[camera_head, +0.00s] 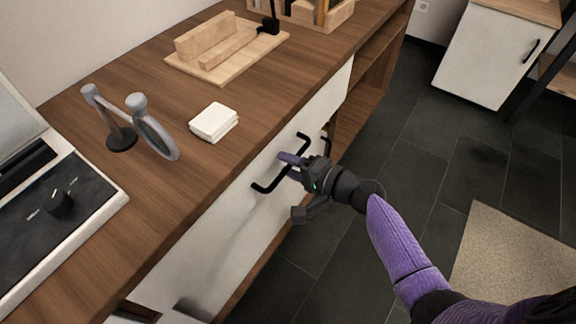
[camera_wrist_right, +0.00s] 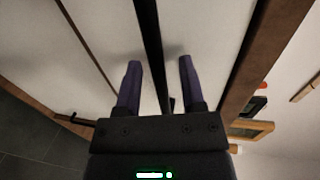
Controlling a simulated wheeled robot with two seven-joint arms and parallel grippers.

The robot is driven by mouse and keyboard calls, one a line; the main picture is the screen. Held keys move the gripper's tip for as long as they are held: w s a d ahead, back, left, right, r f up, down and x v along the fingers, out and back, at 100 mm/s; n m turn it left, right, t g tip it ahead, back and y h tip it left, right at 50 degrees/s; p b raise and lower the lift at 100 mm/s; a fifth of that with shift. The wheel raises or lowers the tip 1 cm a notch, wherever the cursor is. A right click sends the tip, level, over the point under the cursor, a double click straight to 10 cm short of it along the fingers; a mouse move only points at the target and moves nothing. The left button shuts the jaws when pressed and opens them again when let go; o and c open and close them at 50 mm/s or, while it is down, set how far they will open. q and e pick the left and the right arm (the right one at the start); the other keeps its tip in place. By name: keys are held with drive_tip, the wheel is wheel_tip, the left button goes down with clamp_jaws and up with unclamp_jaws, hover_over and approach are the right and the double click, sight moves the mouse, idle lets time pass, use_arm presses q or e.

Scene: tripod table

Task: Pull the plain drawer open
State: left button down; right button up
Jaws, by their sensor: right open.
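The drawer has a plain white front (camera_head: 232,215) under the wooden top, with a long black bar handle (camera_head: 267,187). It looks flush with the cabinet. My right gripper (camera_head: 290,160) is at the handle, its purple fingers pointing at the front. In the right wrist view the open fingers (camera_wrist_right: 159,64) lie on either side of the black handle bar (camera_wrist_right: 148,28), with gaps visible. I cannot tell whether either finger touches it. My left gripper is not in view.
A record player (camera_head: 50,210) is at the left. Dark floor (camera_head: 400,140) is open at the right.

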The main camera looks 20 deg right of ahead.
drive_tip(key=shift+w+a, duration=0.1)
drive_tip(key=shift+w, duration=0.05)
clamp_jaws()
idle(0.8)
idle(0.3)
